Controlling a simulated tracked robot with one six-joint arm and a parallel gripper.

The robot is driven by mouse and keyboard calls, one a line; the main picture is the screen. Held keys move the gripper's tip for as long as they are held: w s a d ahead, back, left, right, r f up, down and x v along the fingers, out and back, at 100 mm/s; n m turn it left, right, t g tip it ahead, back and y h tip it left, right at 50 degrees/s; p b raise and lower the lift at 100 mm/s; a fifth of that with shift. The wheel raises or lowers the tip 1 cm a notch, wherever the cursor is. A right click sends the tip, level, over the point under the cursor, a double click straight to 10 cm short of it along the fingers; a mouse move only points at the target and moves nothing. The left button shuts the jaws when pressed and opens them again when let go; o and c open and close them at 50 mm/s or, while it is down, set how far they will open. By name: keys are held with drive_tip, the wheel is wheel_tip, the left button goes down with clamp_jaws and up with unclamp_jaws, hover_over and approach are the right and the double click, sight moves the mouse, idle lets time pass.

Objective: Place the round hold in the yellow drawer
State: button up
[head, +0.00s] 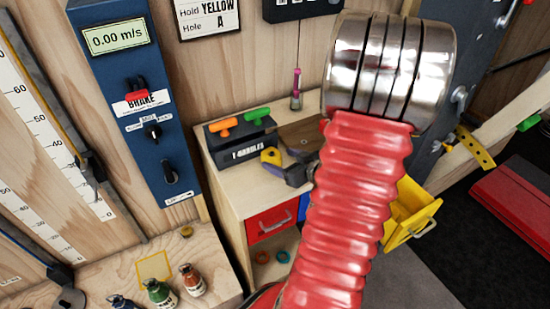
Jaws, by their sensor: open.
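The yellow drawer (402,216) is pulled out from the right side of the wooden cabinet, with a metal handle on its front; my red arm covers part of it. What seems to be my gripper (285,158), dark grey with a yellow part, shows just left of my arm above the cabinet top. It is open, partly hidden by the arm. A brown rounded piece with a small hole (301,136) lies behind it; I cannot tell whether it is the round hold. No other clear round hold shows.
A T-handles box (240,146) with orange and green handles stands on the cabinet. The red drawer (270,222) is shut. Small bottles (160,292) and a small brass-coloured disc (186,231) are on the front-left bench. A sign (207,16) reads Hold YELLOW, Hole A.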

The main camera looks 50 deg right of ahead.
drive_tip(key=shift+v, duration=3.15)
drive_tip(key=shift+w, duration=0.1)
